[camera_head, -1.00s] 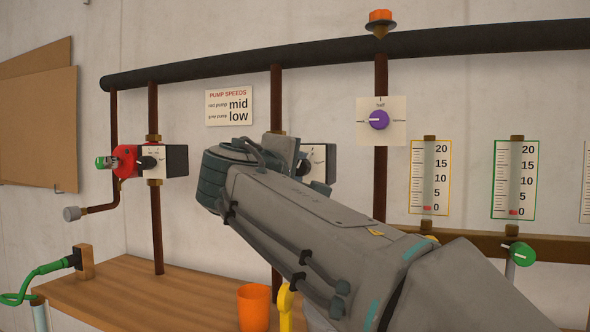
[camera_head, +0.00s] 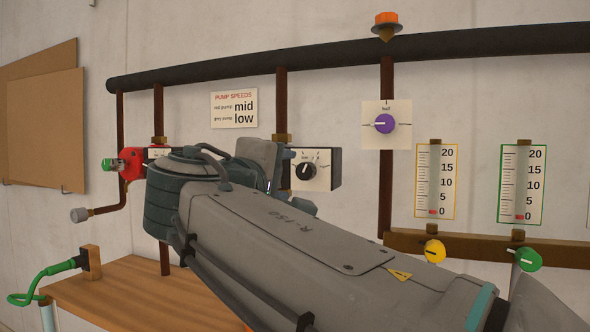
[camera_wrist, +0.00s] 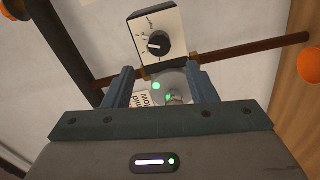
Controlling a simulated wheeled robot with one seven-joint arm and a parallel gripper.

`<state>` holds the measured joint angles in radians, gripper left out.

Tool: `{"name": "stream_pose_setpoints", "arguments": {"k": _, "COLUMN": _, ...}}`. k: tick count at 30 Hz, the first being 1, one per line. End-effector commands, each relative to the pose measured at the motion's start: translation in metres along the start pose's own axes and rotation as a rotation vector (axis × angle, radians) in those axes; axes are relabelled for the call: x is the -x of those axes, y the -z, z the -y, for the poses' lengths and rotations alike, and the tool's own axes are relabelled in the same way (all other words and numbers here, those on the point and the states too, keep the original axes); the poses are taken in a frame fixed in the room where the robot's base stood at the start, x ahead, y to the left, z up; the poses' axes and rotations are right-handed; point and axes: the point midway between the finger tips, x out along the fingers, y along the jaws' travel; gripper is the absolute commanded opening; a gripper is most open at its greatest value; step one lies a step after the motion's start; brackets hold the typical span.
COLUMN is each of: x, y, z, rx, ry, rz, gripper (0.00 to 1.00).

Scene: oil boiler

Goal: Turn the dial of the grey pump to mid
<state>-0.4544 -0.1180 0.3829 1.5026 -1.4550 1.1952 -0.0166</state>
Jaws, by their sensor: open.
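The grey pump's control box has a white plate (camera_head: 325,175) and a black dial (camera_head: 306,171), just right of my gripper's end in the head view. In the wrist view the plate (camera_wrist: 173,22) and dial (camera_wrist: 158,44) lie just beyond the fingertips, near the top. A white pointer mark on the dial points to the left there; the plate's lettering is too small to read. The round grey pump body (camera_wrist: 172,88) shows between the fingers, with a green light. My gripper (camera_wrist: 162,75) is open and empty, apart from the dial. My arm hides the pump body in the head view.
The speed sign (camera_head: 234,109) on the wall reads red pump mid, grey pump low. The red pump (camera_head: 130,164) is partly behind my arm. A purple dial (camera_head: 383,124) is at upper right. Gauges (camera_head: 435,182) hang at right. A wooden bench (camera_head: 120,285) is below.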

Motion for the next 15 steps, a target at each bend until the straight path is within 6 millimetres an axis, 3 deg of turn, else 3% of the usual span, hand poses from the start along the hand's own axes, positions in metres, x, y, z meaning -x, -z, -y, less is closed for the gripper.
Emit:
{"name": "stream_pose_setpoints", "arguments": {"k": 6, "x": 0.040, "y": 0.001, "z": -0.001, "rx": 0.000, "ry": 0.000, "rz": 0.000, "gripper": 0.52}}
{"name": "stream_pose_setpoints", "arguments": {"k": 15, "x": 0.057, "y": 0.000, "z": 0.000, "rx": 0.000, "ry": 0.000, "rz": 0.001, "gripper": 0.52}}
